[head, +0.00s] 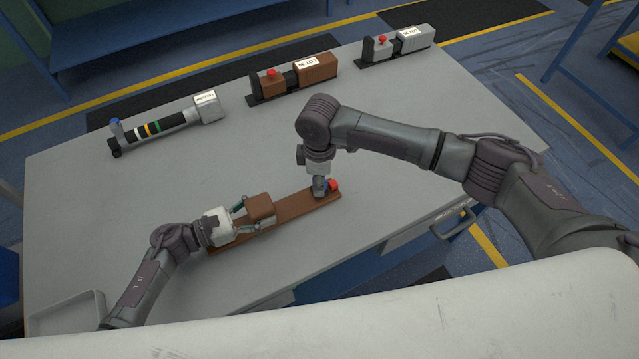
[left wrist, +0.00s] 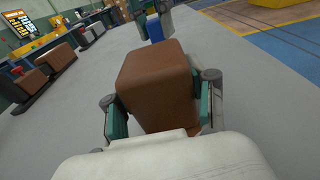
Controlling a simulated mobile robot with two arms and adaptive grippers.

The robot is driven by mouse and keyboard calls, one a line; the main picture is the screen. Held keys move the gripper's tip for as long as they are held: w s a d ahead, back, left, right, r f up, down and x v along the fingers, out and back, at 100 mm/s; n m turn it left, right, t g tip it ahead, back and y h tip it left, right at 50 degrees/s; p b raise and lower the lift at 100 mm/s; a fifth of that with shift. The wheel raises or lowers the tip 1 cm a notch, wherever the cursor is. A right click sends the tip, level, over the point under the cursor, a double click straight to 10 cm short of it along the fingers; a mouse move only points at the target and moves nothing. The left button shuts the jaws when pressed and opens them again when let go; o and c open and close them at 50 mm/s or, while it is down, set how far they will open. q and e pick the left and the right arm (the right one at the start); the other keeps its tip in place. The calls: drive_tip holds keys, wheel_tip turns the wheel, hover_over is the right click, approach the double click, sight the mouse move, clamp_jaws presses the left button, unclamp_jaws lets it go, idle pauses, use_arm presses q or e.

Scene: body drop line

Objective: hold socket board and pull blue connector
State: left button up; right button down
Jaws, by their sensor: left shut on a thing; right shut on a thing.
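The socket board (head: 300,207) is a long brown board lying at a slant near the front of the grey table. A brown block (head: 262,205) stands on it; my left gripper (head: 251,212) is shut on this block. In the left wrist view, the fingers press on both sides of the block (left wrist: 155,85). My right gripper (head: 320,184) points down at the board's right end and is shut on the blue connector (left wrist: 154,28), which shows between its fingers in the left wrist view. A red knob (head: 334,185) sits just right of it. The connector's lower end is hidden.
A brown device (head: 315,71) and a grey one (head: 414,40) stand along the back edge. A shallow tray (head: 68,312) is at front left. The table's middle is clear.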

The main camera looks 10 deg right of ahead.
use_arm(q)
drive_tip(key=shift+s+a+f, duration=0.1)
drive_tip(key=shift+s+f, duration=0.05)
drive_tip(key=shift+f, duration=0.25)
use_arm(e)
drive_tip(key=shift+r, duration=0.9)
wheel_tip(320, 180, up, 9)
idle(1.5)
drive_tip(key=c, duration=1.2)
unclamp_jaws()
clamp_jaws()
use_arm(q)
drive_tip(key=o, duration=1.6)
